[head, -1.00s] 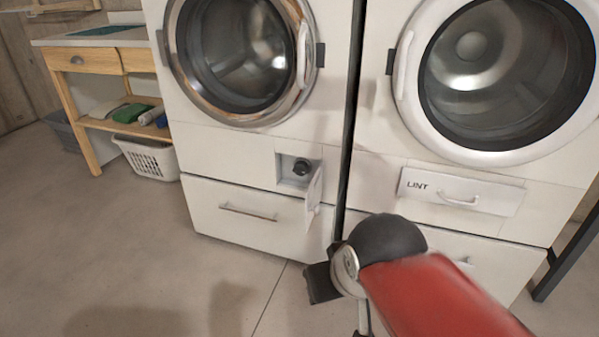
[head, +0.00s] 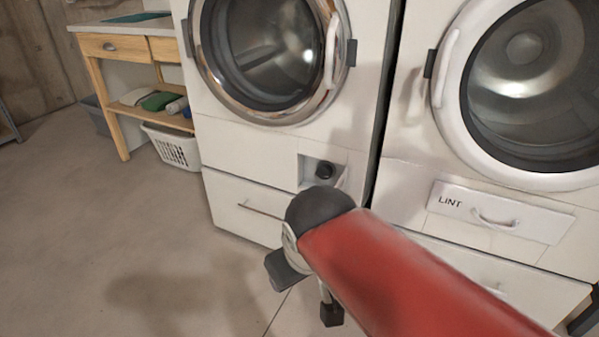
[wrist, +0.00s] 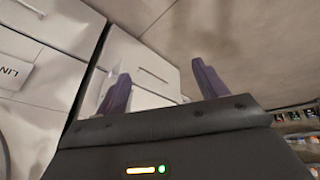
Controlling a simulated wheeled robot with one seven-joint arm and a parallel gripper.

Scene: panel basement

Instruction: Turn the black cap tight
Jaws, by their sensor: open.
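The black cap (head: 325,170) is a round knob inside a small square recess (head: 309,170) low on the front of the left washer. The recess's small door (head: 342,180) stands open at its right side, partly hidden behind my arm. My gripper is below and in front of the recess in the head view, mostly hidden by my own wrist. In the wrist view my gripper (wrist: 160,85) shows two purple fingers spread wide with nothing between them. The cap cannot be made out in the wrist view.
The left washer's drawer (head: 240,208) is shut below the recess. The right machine has a LINT panel (head: 500,210) with a handle. A wooden table (head: 110,50) and a white basket (head: 175,148) stand at the left. The floor (head: 80,220) at front left is clear.

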